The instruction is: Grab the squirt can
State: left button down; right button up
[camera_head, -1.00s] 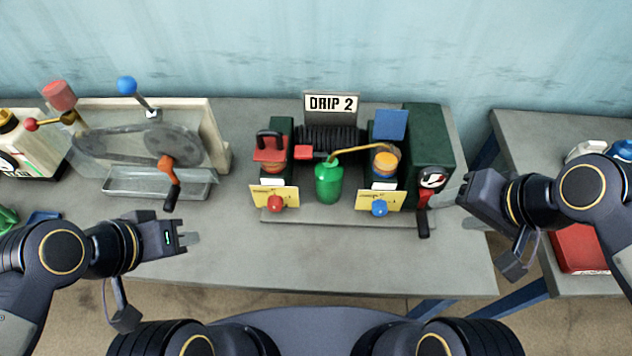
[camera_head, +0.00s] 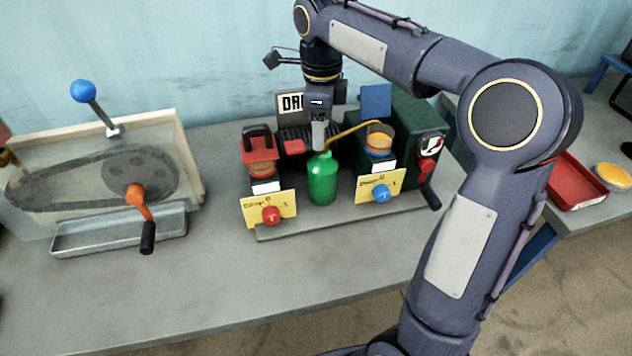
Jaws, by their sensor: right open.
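The squirt can (camera_head: 322,182) is a small green can with a long brass spout that points up and right. It stands upright at the front of the green machine, between the two yellow cards. My right gripper (camera_head: 319,143) reaches in from above with its fingers pointing down, just over the can's top. It is open. I cannot tell whether its fingers are around the can's neck or only above it. My left gripper is not in view.
The machine holds a red-topped jar (camera_head: 260,158) left of the can and an amber jar (camera_head: 379,140) to its right, with red and blue knobs in front. A belt device (camera_head: 100,180) with an orange crank stands left. The bench front is clear.

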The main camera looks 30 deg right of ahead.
aim_at(323, 153)
jog(key=f, duration=0.4)
jog(key=shift+s+d+f+b, duration=0.15)
jog(key=shift+s+f+b, duration=0.15)
jog(key=shift+s+f, duration=0.1)
jog(key=shift+f, duration=0.4)
grip_shut()
